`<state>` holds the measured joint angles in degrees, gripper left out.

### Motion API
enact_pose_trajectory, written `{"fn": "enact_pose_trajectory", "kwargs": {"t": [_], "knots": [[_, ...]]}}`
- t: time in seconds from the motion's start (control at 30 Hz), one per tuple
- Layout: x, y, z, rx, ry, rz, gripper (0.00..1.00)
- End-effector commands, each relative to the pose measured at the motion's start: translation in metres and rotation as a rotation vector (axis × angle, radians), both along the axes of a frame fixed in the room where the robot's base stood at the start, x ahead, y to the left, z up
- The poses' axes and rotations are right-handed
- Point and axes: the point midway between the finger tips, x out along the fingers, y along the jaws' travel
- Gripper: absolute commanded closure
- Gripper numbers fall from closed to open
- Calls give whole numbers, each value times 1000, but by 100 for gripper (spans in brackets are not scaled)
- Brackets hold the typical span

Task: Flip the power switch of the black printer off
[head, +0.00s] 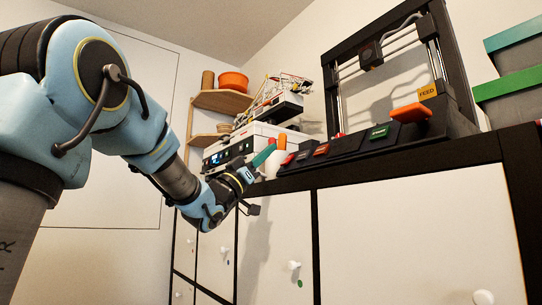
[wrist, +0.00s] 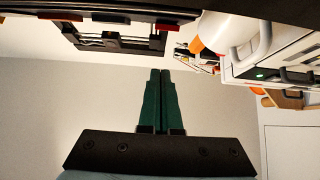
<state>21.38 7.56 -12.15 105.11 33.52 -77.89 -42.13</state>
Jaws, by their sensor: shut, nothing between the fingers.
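The black printer (head: 462,118) is an open upright frame on the cabinet top, at the right of the head view. Its low front strip carries red tabs (head: 321,150), a green tab (head: 378,132) and a raised orange part (head: 410,112). The labels on the tabs are too small to read surely, so I cannot tell which one is the power switch. The printer also shows at the top left of the wrist view (wrist: 110,44). My gripper (head: 268,152) has its green fingers together and empty, left of the strip; they also show in the wrist view (wrist: 160,85).
A white machine (head: 225,152) with a lit display stands left of the printer, close behind my gripper. An orange upright thing (head: 282,142) is near my fingertips. Wooden shelves (head: 222,101) hold an orange bowl (head: 233,81). White cabinet doors (head: 400,235) with knobs lie below.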

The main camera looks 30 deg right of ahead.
Motion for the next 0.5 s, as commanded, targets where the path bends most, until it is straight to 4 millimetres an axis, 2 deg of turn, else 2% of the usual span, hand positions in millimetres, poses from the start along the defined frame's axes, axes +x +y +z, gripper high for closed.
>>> {"fn": "enact_pose_trajectory", "kwargs": {"t": [0.3,0.5], "knots": [[-7,42,-29,0,-2,6,100],[-11,60,-37,-1,-2,3,100]]}}
